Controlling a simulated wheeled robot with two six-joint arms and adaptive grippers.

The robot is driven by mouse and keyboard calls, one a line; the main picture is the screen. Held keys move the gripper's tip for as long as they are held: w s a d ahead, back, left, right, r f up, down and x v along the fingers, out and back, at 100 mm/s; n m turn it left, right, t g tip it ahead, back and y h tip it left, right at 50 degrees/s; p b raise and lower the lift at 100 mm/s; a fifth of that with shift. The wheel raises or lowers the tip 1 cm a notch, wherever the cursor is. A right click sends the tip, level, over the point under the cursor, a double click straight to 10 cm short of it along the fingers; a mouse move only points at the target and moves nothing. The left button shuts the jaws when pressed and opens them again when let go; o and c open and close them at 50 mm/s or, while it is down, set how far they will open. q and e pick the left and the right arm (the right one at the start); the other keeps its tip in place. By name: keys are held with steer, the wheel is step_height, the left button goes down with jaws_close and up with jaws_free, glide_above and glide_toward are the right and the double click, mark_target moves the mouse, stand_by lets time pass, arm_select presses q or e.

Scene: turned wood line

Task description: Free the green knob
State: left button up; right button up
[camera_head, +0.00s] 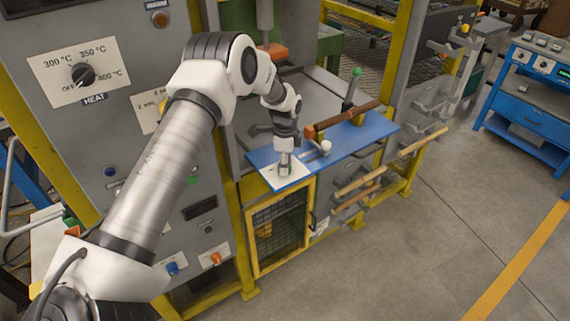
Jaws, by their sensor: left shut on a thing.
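The green knob (356,71) tops a dark lever that stands tilted behind a brown turned wood bar (347,118). My left gripper (284,170) points down over a white plate (296,178) at the board's left end. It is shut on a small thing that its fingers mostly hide. It is well to the left of the knob and apart from it. My right gripper is not in view.
Wooden rods (360,184) stick out below the board. A yellow-framed mesh door (280,232) is underneath. A blue cart (530,105) stands at right; the grey floor (440,240) between is clear.

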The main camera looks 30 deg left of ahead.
arm_select(q)
steer(key=shift+s+f, duration=0.2)
steer(key=shift+f, duration=0.2)
steer(key=shift+n, duration=0.4)
steer(key=shift+f+n, duration=0.1)
steer(key=shift+n, duration=1.1)
steer(key=n, duration=0.5)
steer(key=shift+b, duration=0.3)
steer(key=n, duration=0.5)
steer(key=n+p, duration=0.1)
steer(key=n, duration=0.3)
steer(key=shift+n, duration=0.4)
